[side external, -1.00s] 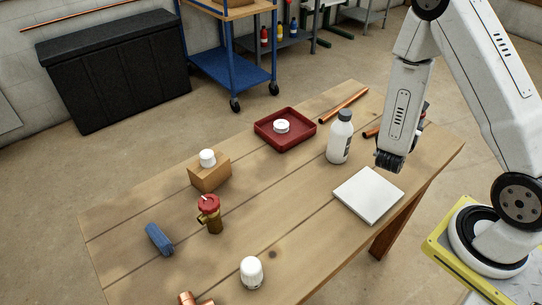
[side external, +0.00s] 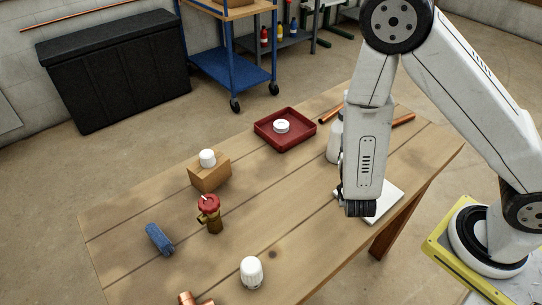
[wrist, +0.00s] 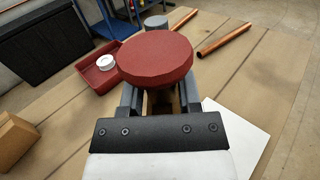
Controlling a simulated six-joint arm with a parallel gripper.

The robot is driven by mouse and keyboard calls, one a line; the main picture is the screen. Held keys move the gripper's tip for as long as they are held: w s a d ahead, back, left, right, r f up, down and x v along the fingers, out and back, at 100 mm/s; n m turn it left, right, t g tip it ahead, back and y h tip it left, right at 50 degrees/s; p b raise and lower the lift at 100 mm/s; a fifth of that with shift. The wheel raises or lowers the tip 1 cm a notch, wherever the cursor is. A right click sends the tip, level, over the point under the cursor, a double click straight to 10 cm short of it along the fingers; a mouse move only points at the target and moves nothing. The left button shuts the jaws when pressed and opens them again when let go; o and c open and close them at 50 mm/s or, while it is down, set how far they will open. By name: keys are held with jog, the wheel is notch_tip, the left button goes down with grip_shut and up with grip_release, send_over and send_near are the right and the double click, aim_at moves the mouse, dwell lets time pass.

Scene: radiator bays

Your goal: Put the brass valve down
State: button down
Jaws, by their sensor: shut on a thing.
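My gripper (wrist: 157,103) is shut on the brass valve, whose round red top (wrist: 156,59) fills the upper middle of the wrist view. Only a little of its brownish body shows between the fingers, below the red top. In the side view my wrist hides the held valve, and it is above the table beside the white square plate (side external: 384,204). The plate also shows at the right of the wrist view (wrist: 237,140). A second brass-coloured fitting with a red top (side external: 210,217) stands upright on the table, well to the left of my gripper.
A red tray (side external: 264,141) holds a white round piece (side external: 281,126). A wooden block (side external: 209,178) carries a white cap (side external: 207,158). A grey-white bottle (side external: 334,146), copper pipes (side external: 340,107), a blue piece (side external: 159,239) and a white knob (side external: 251,272) are around. The table's middle is clear.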

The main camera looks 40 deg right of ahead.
jog(key=s+a+n+t+y, duration=0.4)
jog(key=a+y, duration=0.2)
jog(key=a, duration=0.8)
jog(key=shift+r+n, duration=0.2)
jog(key=shift+n, duration=0.2)
jog(key=w+a+f, duration=0.1)
jog(key=w+f, duration=0.1)
jog(key=w, duration=0.2)
jog(key=w+a+f, duration=0.1)
jog(key=w+f, duration=0.2)
jog(key=w, duration=0.1)
jog(key=w+a+f, duration=0.1)
jog(key=w+f, duration=0.2)
jog(key=w, duration=0.1)
jog(key=shift+f, duration=0.1)
jog(key=shift+w+a+f, duration=0.2)
jog(key=shift+w+f, duration=0.3)
jog(key=shift+f, duration=0.1)
jog(key=shift+f, duration=0.1)
jog(key=shift+w+f, duration=0.2)
jog(key=shift+a+f, duration=0.1)
jog(key=shift+f, duration=1.4)
